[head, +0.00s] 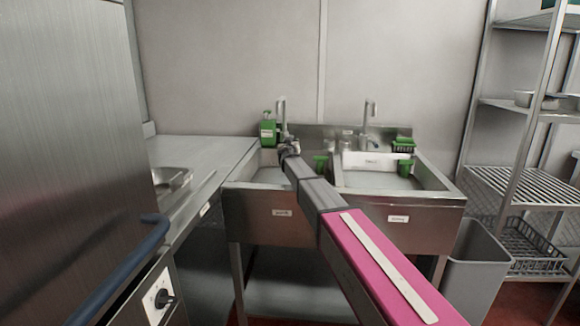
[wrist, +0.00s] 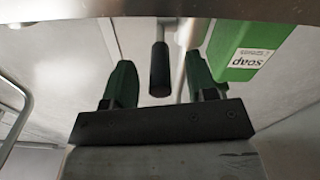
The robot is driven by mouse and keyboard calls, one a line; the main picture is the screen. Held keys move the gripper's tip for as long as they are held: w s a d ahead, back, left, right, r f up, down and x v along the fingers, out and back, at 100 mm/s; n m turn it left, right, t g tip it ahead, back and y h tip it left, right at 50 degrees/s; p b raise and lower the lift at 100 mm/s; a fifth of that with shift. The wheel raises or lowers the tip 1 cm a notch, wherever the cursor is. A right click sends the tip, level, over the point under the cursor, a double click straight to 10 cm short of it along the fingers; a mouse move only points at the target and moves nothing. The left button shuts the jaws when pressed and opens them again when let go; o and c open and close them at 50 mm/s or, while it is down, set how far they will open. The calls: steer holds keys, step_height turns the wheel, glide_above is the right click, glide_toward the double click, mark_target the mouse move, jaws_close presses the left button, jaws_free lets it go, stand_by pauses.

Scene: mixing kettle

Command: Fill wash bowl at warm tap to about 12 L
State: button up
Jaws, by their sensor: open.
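Two taps stand behind a double sink: a left tap (head: 282,108) and a right tap (head: 370,110). Which one is warm I cannot read. My gripper (head: 289,146) is at the left tap, its end small and dark. In the wrist view my gripper (wrist: 159,72) has two green fingers, open and apart. A dark rod (wrist: 159,68), perhaps the tap's lever, shows between them; neither finger visibly touches it. A shallow metal vessel (head: 172,180) sits on the left counter; I cannot tell if it is the wash bowl. My arm hides part of the sinks.
A green soap bottle (head: 268,132) stands left of the left tap; it is close in the wrist view (wrist: 248,45). Green items (head: 403,146) sit by the right basin. A grey bin (head: 476,262) and wire shelving (head: 520,185) stand at right. The left counter (head: 200,150) is mostly clear.

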steer(key=s, duration=0.6)
steer(key=shift+s+a, duration=0.15)
steer(key=shift+s, duration=0.25)
steer(key=shift+f, duration=0.1)
